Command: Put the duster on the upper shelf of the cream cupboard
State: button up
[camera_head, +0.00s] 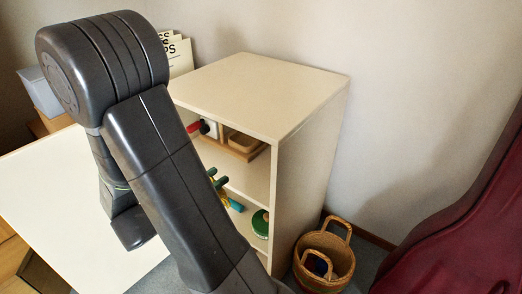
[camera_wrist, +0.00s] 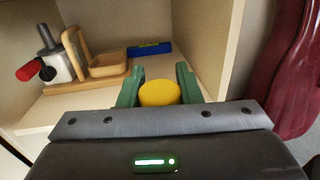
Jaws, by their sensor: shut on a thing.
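The cream cupboard (camera_head: 262,88) stands against the wall with its open front to the left. Its upper shelf (camera_head: 250,178) also shows in the wrist view (camera_wrist: 42,115). My gripper (camera_wrist: 160,82), with green fingers, is shut on a yellow rounded thing (camera_wrist: 159,94), at the front of the upper shelf. Most of the yellow thing is hidden behind the gripper body, so I cannot tell if it is the duster. A blue block with a green strip (camera_wrist: 150,49) lies at the back of the upper shelf. In the head view my arm hides much of the gripper.
A wooden holder with a tray (camera_wrist: 106,64) and a white grinder-like thing with a red handle (camera_wrist: 58,66) take the left of the upper shelf. A green round thing (camera_head: 261,223) is on the lower shelf. A wicker basket (camera_head: 325,258) stands beside the cupboard.

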jog(key=w+a+b+x, duration=0.2)
jog(key=x, duration=1.6)
notch_tip(320, 180, down, 7)
jog(key=shift+d+r+b, duration=0.1)
jog(key=shift+b, duration=1)
jog(key=shift+w+d+f, duration=0.15)
jog(key=shift+f, duration=0.1)
jog(key=shift+f+b, duration=0.2)
jog(key=shift+b, duration=0.2)
jog(key=o, duration=1.1)
jog(key=shift+r, duration=0.1)
